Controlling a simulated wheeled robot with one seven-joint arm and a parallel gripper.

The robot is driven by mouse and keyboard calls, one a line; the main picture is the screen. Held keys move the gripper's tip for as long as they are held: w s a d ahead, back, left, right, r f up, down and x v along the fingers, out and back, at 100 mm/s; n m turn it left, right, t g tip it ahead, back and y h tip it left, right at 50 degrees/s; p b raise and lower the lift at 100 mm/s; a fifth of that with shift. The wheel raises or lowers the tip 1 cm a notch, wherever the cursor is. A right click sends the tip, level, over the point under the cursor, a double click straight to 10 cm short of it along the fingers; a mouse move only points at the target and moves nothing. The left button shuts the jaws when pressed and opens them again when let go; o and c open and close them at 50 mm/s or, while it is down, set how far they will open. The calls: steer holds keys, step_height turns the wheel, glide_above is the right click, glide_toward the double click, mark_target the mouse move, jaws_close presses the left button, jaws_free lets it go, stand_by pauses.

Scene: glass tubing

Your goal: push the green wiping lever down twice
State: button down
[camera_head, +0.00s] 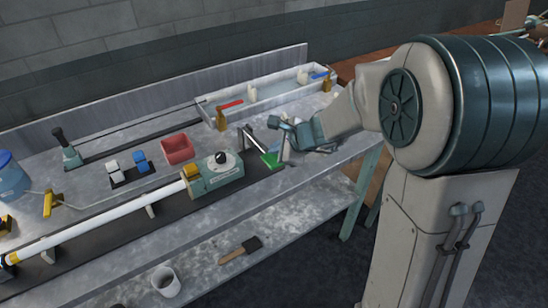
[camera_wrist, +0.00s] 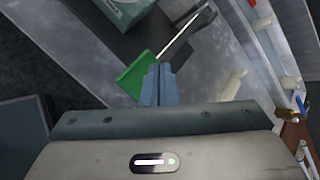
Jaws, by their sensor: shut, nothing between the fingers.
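The green wiping lever (camera_head: 270,159) sits at the right end of the bench fixture, beside a thin metal rod. In the wrist view the green piece (camera_wrist: 136,76) lies just left of and beyond my fingertips, with the pale rod running up and right from it. My gripper (camera_head: 284,150) is at the lever, on its right side, with its fingers together and empty. The closed fingers (camera_wrist: 159,82) overlap the lever's right edge in the wrist view; whether they touch it I cannot tell.
A green-grey machine (camera_head: 217,175) with a black knob holds a long white tube (camera_head: 110,217) left of the lever. A red bin (camera_head: 178,149) stands behind it. A long tray (camera_head: 275,88) lies along the back. A brush (camera_head: 240,250) and white cup (camera_head: 166,281) are on the lower shelf.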

steer(key=shift+f, duration=0.15)
stand_by(0.4)
steer(key=shift+s+f+b, duration=0.1)
steer(key=shift+f+b, duration=0.2)
steer(key=shift+b, duration=0.3)
steer(key=shift+f+b, duration=2.3)
steer(key=shift+b, duration=0.1)
stand_by(1.8)
stand_by(0.5)
steer(key=shift+r+p, duration=2.35)
steer(key=shift+r, duration=0.45)
steer(key=shift+r+p, duration=2.1)
steer(key=shift+r, duration=0.35)
